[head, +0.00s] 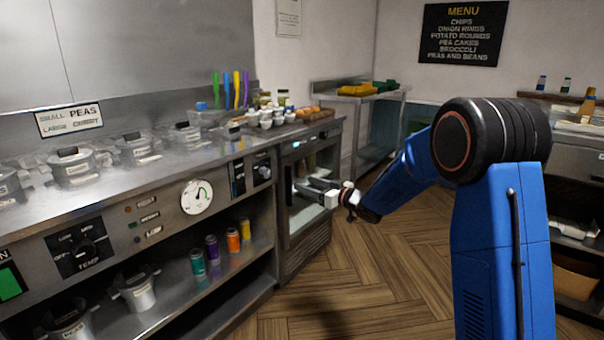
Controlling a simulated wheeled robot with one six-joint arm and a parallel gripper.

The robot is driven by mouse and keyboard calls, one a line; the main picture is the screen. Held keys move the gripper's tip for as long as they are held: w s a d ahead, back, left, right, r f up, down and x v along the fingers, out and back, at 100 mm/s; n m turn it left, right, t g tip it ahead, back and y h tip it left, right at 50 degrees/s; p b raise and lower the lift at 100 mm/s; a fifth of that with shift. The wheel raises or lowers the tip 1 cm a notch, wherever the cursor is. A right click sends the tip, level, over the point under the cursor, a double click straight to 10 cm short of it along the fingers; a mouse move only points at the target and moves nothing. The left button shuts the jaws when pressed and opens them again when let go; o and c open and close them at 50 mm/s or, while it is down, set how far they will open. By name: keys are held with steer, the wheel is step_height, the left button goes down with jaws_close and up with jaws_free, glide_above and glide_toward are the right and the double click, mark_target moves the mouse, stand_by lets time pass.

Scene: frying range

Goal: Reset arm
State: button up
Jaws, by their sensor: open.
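My gripper (312,188) is at the end of my blue arm, which reaches left from the right side of the head view. It is in front of the glass-fronted cabinet (305,222) at the right end of the range. Its fingers are open and point left, and nothing shows between them. The fingertips are close to the cabinet front; I cannot tell whether they touch it.
The steel range (160,190) fills the left, with several lidded pots on top and coloured cans (232,240) on its lower shelf. A steel side table (372,97) stands behind. A counter (575,127) is at the right. The wooden floor (385,270) between is clear.

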steer(key=s+d+r+m+t+h, duration=0.1)
steer(key=s+d+r+m+h, duration=0.1)
steer(key=s+d+r+h, duration=0.3)
steer(key=s+d+r+m+t+h, duration=0.2)
steer(key=d+h, duration=0.1)
steer(key=d, duration=0.5)
steer(key=s+d+r+m+g+h, duration=0.1)
steer(key=s+d+m+g+h, duration=0.2)
steer(key=s+d, duration=0.75)
steer(key=s+f+m+g, duration=0.1)
steer(key=s+f+g, duration=0.1)
steer(key=s, duration=1.1)
steer(key=s+d+f+m+g+h, duration=0.1)
steer(key=s+f, duration=0.4)
steer(key=s, duration=0.8)
steer(key=s+d+f+g+h, duration=0.1)
steer(key=s+f+g, duration=0.2)
steer(key=s, duration=1.1)
steer(key=shift+f+m+g, duration=0.25)
steer(key=shift+m+g, duration=0.15)
